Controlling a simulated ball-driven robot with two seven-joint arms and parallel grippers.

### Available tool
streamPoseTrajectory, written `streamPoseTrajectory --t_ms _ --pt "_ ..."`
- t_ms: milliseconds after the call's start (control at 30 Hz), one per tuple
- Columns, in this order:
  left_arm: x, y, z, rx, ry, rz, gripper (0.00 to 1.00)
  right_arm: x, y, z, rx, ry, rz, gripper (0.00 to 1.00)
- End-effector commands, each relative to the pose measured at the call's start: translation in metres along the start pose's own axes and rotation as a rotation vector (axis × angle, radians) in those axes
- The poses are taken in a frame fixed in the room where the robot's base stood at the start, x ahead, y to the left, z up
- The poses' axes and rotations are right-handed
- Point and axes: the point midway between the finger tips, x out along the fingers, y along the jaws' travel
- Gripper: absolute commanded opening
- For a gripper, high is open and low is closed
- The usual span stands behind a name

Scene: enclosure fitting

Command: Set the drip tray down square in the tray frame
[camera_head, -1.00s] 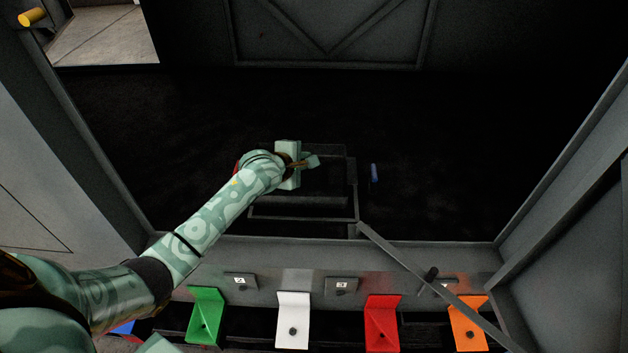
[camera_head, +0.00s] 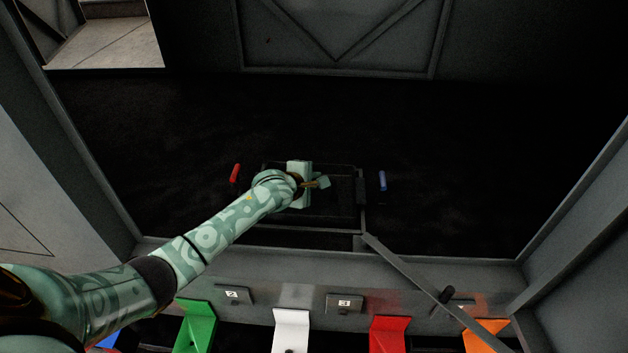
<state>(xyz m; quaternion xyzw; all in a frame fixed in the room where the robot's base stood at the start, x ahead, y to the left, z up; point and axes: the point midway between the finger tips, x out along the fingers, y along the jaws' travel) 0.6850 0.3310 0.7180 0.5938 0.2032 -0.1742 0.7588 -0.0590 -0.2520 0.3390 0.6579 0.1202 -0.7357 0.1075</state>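The drip tray (camera_head: 337,205) is a dark, shallow rectangle, hard to pick out against the black floor. My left gripper (camera_head: 318,183) is over the middle of it and appears shut on it, though its grip is partly hidden by the hand. The tray frame (camera_head: 308,231) shows as a thin grey outline around the tray's near and right sides. The near edges of tray and frame lie close together. Whether the tray is seated or still held above the frame is too dark to tell. My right gripper is out of view.
A red marker (camera_head: 234,173) is left of the frame and a blue marker (camera_head: 382,181) right. A grey bar (camera_head: 415,275) slants from the frame's near right corner across the front ledge. Green (camera_head: 196,325), white (camera_head: 291,330), red (camera_head: 390,332) and orange (camera_head: 487,335) tabs line the front.

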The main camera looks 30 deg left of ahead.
Motion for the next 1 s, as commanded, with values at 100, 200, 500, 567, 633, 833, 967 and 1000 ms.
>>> streamPoseTrajectory --t_ms 100,200,500,567,633,833,967,1000 --pt "0.001 -0.001 0.0 0.0 0.0 0.0 0.29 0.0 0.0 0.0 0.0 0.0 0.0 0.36" --pt "0.001 -0.001 0.0 0.0 0.0 0.0 0.34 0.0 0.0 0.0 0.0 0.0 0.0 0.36" --pt "-0.008 0.003 0.001 0.0 -0.001 0.002 0.34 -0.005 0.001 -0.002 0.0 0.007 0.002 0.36" --pt "-0.018 0.005 0.002 -0.001 -0.002 0.003 0.34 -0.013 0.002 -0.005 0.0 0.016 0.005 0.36" --pt "-0.035 0.008 0.003 -0.001 -0.003 0.005 0.34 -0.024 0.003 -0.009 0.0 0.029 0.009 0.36" --pt "-0.083 0.009 0.003 -0.001 -0.003 0.005 0.34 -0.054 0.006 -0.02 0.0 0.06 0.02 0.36" --pt "-0.106 0.006 0.002 -0.002 -0.002 0.003 0.34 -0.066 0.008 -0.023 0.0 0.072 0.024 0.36" --pt "-0.111 0.005 0.002 -0.001 -0.002 0.003 0.34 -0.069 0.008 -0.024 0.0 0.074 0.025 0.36"
